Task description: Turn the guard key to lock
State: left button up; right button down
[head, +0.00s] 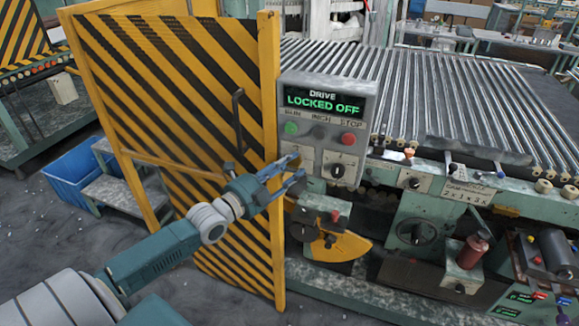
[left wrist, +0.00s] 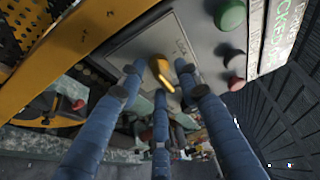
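My left gripper (head: 292,172) is at the left edge of the control panel, just below the buttons, with its fingers apart. In the left wrist view, its blue fingers (left wrist: 160,88) spread around a brass-yellow key-like piece (left wrist: 160,68) on a grey plate. I take this for the guard key; a gap shows between it and the side fingers. In the head view, the gripper mostly hides the key. The panel display (head: 323,100) reads "DRIVE LOCKED OFF" in green. My right gripper is not in view.
A yellow-and-black striped guard door (head: 190,100) with a dark handle stands left of the panel, close to my left arm. The panel carries a green button (head: 291,128), a red button (head: 348,139) and a black knob (head: 338,170). A roller conveyor (head: 450,95) extends right.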

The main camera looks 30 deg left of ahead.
pick_arm(q)
grip_shut()
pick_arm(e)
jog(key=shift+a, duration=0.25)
